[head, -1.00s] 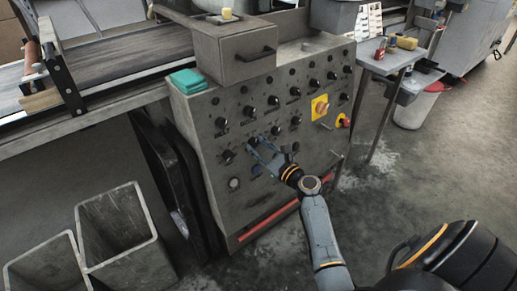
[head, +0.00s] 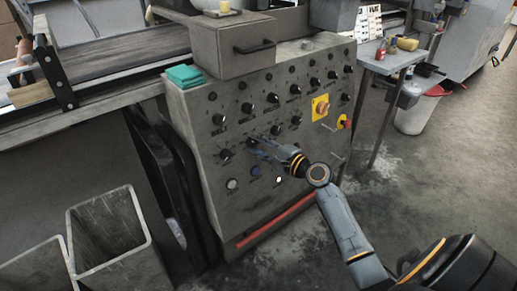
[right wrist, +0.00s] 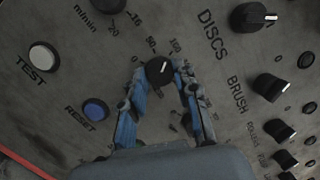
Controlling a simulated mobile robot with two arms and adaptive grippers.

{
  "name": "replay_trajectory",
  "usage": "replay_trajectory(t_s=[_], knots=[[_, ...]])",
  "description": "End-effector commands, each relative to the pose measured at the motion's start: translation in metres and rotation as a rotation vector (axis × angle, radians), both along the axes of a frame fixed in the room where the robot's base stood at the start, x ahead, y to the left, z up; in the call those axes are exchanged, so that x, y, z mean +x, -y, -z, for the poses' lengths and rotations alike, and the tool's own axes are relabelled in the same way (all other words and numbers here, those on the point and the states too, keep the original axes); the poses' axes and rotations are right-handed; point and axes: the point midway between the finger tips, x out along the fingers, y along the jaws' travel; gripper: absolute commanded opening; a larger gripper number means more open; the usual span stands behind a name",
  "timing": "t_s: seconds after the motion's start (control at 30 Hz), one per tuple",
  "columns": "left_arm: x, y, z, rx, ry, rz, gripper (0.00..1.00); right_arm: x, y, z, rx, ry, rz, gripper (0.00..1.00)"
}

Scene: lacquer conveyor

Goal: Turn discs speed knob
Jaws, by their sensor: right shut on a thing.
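A grey control panel (head: 215,160) carries rows of black knobs. In the right wrist view, a round black knob (right wrist: 159,68) with a white pointer line sits by scale marks 50 and 100. The pointer leans up and right, towards the 100 side. My right gripper (right wrist: 160,77) has its blue-grey fingers on both sides of this knob, shut on it. My left gripper is not in view.
Close by on the panel are a white TEST button (right wrist: 43,56), a blue RESET button (right wrist: 95,110) and another black knob (right wrist: 252,17). An orange switch on a yellow plate (head: 320,108) is further right. Grey bins (head: 120,240) stand at lower left.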

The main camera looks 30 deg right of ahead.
Motion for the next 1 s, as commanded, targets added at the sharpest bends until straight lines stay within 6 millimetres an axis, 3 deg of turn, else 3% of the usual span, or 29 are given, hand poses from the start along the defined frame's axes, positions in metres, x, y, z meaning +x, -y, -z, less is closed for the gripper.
replay_trajectory(t_s=[0.3,0.5,0.67,0.9,1.0], knots=[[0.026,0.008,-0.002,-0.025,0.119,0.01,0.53,0.0,0.0,0.0,-0.298,0.021,-0.056,0.0],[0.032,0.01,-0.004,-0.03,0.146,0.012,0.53,0.0,0.001,-0.001,-0.484,0.036,-0.09,0.0],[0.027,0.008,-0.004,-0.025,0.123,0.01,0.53,0.0,0.001,-0.002,-0.633,0.046,-0.118,0.0],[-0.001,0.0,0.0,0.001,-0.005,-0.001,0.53,0.0,0.001,-0.003,-0.856,0.063,-0.16,0.0],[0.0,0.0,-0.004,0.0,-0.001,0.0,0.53,0.0,0.0,-0.004,-0.948,0.071,-0.178,0.0]])
